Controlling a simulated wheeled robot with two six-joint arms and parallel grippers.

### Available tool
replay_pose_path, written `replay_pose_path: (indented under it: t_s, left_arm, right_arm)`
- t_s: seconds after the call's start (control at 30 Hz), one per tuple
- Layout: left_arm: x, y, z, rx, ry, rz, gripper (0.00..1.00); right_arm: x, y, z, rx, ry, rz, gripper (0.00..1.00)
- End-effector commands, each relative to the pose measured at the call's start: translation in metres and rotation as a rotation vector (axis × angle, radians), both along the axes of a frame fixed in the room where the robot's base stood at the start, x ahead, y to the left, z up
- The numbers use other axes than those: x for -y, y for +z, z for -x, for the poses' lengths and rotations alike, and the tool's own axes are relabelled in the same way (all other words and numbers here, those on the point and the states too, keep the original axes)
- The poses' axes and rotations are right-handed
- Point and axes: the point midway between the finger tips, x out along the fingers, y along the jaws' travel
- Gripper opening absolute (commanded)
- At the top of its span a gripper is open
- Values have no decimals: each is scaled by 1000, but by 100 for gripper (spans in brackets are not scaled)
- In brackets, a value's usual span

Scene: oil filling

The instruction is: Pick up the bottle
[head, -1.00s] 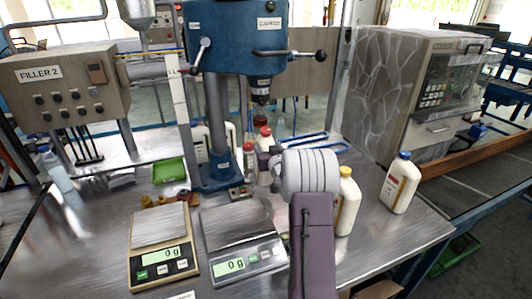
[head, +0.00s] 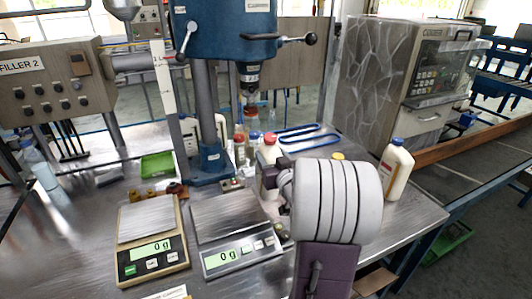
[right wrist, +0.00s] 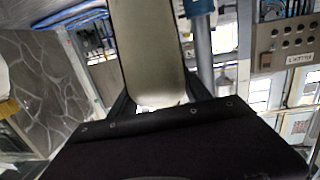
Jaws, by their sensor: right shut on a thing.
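A white bottle with a red cap (head: 268,150) is beyond my right gripper (head: 270,180) in the head view, with its lower part hidden. My right gripper is shut on this bottle. In the right wrist view, the bottle's cream-coloured body (right wrist: 148,50) stands between the dark fingers of the gripper (right wrist: 157,100). I cannot tell whether its base touches the table. Another white bottle with a blue cap (head: 396,170) stands on the right. A yellow-capped bottle (head: 337,156) is mostly hidden behind my right arm. My left gripper is not in view.
Two scales (head: 155,262) (head: 238,258) reading 0 g stand at the front of the steel table. A blue capping press (head: 212,160) stands behind the bottle. A green tray (head: 158,165) lies left. A stone-patterned machine (head: 375,85) stands at the back right.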

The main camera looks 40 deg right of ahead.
Motion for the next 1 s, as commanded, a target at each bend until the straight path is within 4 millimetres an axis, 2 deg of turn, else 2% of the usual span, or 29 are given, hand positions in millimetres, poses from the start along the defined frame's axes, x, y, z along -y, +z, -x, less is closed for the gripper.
replay_pose_path:
  t_s: [0.1,0.17,0.53,0.73,1.0]
  left_arm:
    - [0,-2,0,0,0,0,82]
    - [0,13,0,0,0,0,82]
    - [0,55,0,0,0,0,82]
    - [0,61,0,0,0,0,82]
    - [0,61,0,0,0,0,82]
  right_arm:
    - [-6,5,15,3,-1,5,0]
    - [-9,16,19,-33,2,-11,0]
    - [-22,27,50,-225,2,-95,0]
    - [-24,24,57,-269,0,-114,0]
    - [-24,23,57,-271,0,-115,0]
